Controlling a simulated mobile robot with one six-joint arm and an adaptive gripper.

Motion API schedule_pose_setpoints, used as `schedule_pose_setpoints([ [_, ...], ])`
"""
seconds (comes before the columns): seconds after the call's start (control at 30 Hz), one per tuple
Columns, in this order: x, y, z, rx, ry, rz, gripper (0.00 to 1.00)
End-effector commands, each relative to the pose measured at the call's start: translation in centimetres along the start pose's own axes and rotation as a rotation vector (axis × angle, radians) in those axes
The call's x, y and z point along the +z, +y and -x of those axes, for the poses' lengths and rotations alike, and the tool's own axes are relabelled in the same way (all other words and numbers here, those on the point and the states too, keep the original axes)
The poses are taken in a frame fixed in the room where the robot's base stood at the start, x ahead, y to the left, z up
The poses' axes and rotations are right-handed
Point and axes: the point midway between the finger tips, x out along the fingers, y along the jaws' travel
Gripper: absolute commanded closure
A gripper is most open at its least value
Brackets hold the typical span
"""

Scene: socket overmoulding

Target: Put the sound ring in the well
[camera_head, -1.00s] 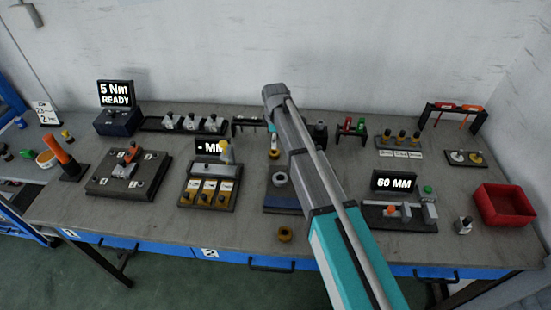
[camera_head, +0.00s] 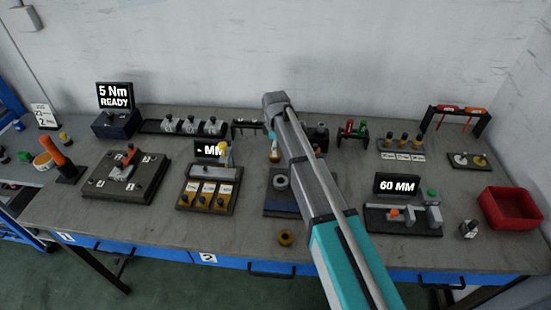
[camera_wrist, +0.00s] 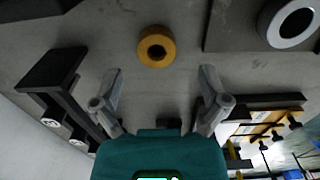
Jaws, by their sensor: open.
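One brass-coloured ring (camera_wrist: 157,46) lies flat on the bench in the wrist view, ahead of my gripper (camera_wrist: 160,88) and between the lines of its fingers. My gripper is open and empty. In the head view this ring (camera_head: 274,156) shows behind the dark plate, close under the gripper's teal end. A second brass-coloured ring (camera_head: 284,238) lies near the bench's front edge. A grey round collar with a dark hole, seemingly the well (camera_head: 280,182), stands on the plate; it also shows in the wrist view (camera_wrist: 291,22). I cannot tell which ring is sound.
A black rack (camera_head: 248,126) stands behind on the left. A gauge station (camera_head: 208,188) with yellow blocks is left of the plate, and the 60 MM station (camera_head: 402,216) is right of it. A red bin (camera_head: 511,207) sits far right. My arm hides part of the bench.

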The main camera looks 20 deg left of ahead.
Motion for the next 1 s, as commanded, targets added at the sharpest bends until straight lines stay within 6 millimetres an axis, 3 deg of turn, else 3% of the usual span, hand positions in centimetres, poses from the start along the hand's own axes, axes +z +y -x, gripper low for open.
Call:
schedule_pose_setpoints([
  [0.5,-0.3,0.4,-4.1,0.000,0.000,-0.001,0.05],
  [1.0,-0.2,0.5,-4.6,0.000,0.000,-0.002,0.05],
])
